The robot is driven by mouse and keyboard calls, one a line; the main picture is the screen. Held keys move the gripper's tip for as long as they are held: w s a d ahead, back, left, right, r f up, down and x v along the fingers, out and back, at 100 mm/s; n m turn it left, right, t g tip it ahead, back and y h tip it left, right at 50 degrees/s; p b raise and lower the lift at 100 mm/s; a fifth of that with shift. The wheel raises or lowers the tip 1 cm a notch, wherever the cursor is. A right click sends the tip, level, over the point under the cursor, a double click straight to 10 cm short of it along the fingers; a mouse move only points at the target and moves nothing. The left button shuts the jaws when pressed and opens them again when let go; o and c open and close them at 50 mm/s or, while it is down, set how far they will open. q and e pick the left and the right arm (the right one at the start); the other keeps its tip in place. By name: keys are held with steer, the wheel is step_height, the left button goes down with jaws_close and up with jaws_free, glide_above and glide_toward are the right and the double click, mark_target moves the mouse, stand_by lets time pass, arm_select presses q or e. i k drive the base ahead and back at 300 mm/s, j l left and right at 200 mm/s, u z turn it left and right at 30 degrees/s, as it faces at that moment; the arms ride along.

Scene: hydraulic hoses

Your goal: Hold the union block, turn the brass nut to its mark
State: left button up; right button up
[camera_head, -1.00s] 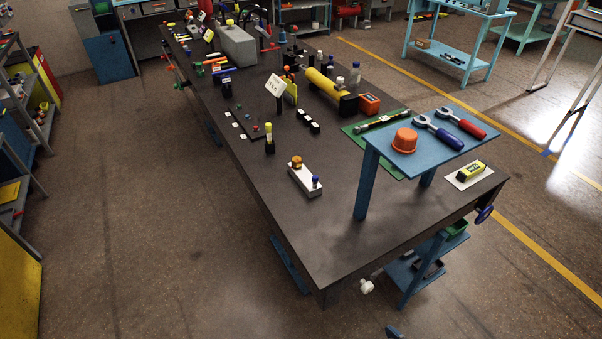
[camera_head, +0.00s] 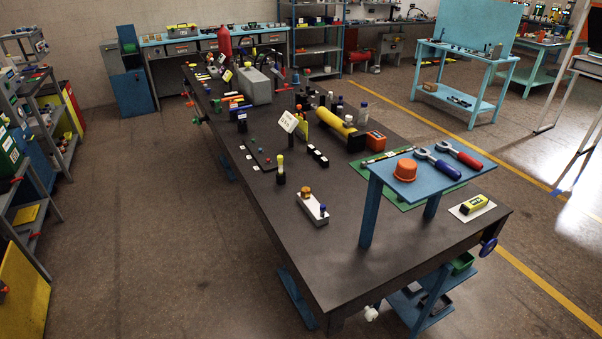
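A light grey block, which looks like the union block (camera_head: 312,210), lies on the dark workbench in the head view. A brass-coloured nut (camera_head: 306,191) stands at its far end and a small blue-topped fitting (camera_head: 323,209) at its near end. The mark for the nut is too small to make out. Neither of my grippers is in view.
The dark workbench (camera_head: 345,264) has free room in front of the block. To its right a raised blue shelf (camera_head: 408,187) carries an orange cap (camera_head: 405,169) and wrenches with blue (camera_head: 446,169) and red (camera_head: 468,159) handles. A small black post with a yellow top (camera_head: 281,168) stands behind the block.

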mark_target(306, 191)
steer(key=k+z, duration=0.2)
steer(key=z, duration=0.2)
steer(key=k+l+z, duration=0.1)
steer(key=z, duration=0.35)
steer(key=j+z, duration=0.1)
steer(key=z, duration=0.35)
steer(key=j+z, duration=0.1)
steer(key=z, duration=0.8)
steer(key=j, duration=1.7)
steer(key=k+j, duration=0.1)
steer(key=j, duration=1.6)
